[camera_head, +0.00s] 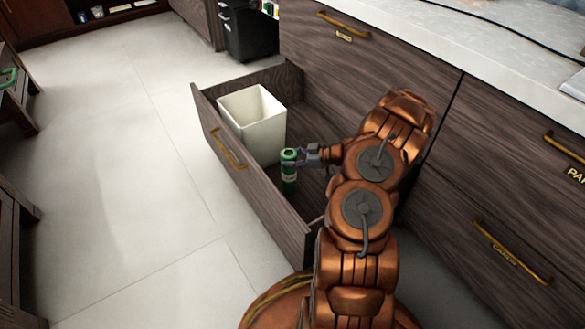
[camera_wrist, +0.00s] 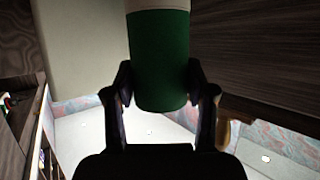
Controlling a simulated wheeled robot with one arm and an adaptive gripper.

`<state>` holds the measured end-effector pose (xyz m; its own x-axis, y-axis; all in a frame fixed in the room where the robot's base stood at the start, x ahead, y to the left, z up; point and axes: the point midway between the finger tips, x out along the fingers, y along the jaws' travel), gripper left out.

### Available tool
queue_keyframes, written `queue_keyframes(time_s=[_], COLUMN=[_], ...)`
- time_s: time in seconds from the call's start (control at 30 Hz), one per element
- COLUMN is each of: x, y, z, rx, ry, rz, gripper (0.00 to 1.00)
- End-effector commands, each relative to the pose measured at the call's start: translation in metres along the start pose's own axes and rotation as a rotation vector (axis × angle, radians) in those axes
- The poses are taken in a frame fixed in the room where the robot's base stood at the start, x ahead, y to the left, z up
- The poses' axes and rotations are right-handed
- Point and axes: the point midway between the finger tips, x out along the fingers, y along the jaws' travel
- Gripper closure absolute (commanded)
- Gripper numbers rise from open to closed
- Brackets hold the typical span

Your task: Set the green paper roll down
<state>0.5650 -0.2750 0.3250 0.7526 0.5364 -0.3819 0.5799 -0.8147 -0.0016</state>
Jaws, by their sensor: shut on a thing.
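The green paper roll (camera_head: 289,170) is upright in my gripper (camera_head: 301,157), inside the open drawer (camera_head: 215,122) of the dark wood cabinet. The gripper is shut on the upper part of the roll from its right side. In the wrist view the green roll (camera_wrist: 159,58) sits between both fingers of the gripper (camera_wrist: 160,85), with a pale band at one end. I cannot tell whether the roll touches the drawer floor.
A white square bin (camera_head: 253,122) stands in the drawer just beyond the roll. The drawer's front panel with its brass handle (camera_head: 229,149) is left of the roll. Closed drawers and a pale countertop (camera_head: 440,40) are at the right.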

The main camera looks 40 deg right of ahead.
Motion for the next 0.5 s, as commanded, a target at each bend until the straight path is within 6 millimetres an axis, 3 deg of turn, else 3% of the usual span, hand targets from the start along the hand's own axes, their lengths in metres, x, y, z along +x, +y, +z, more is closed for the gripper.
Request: queue_keyframes(time_s=[0.23,0.5], x=[0.013,0.013], y=[0.001,0.001], z=[0.031,0.033], rx=[-0.002,-0.001], ry=[0.000,0.001], rz=[0.002,0.002], gripper=[1.00,1.00])
